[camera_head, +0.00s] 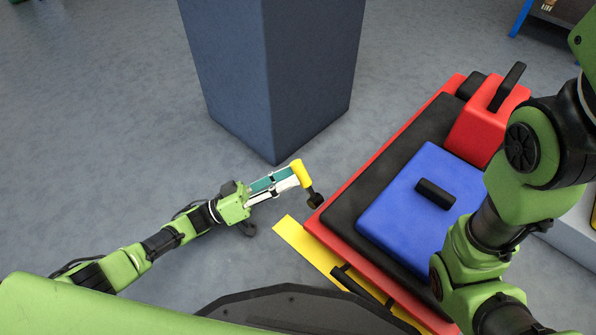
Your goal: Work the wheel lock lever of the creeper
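The creeper is a long red frame (352,180) with a black pad (385,165), standing at the right in the head view. A lever with a yellow grip (301,173) and a dark lower end (315,200) stands at its near left corner, tilted. I take it for the wheel lock lever. My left gripper (292,178) reaches it from the left, its fingertips at the yellow grip and seemingly touching it. Whether the fingers are closed around the grip is unclear. My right arm crosses the right side; its gripper is out of view.
A blue case (408,212) and a red box (485,128) with dark handles lie on the creeper. A yellow strip (302,246) lies along its near end. A tall blue-grey pillar (270,75) stands just behind my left gripper. The grey floor at left is clear.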

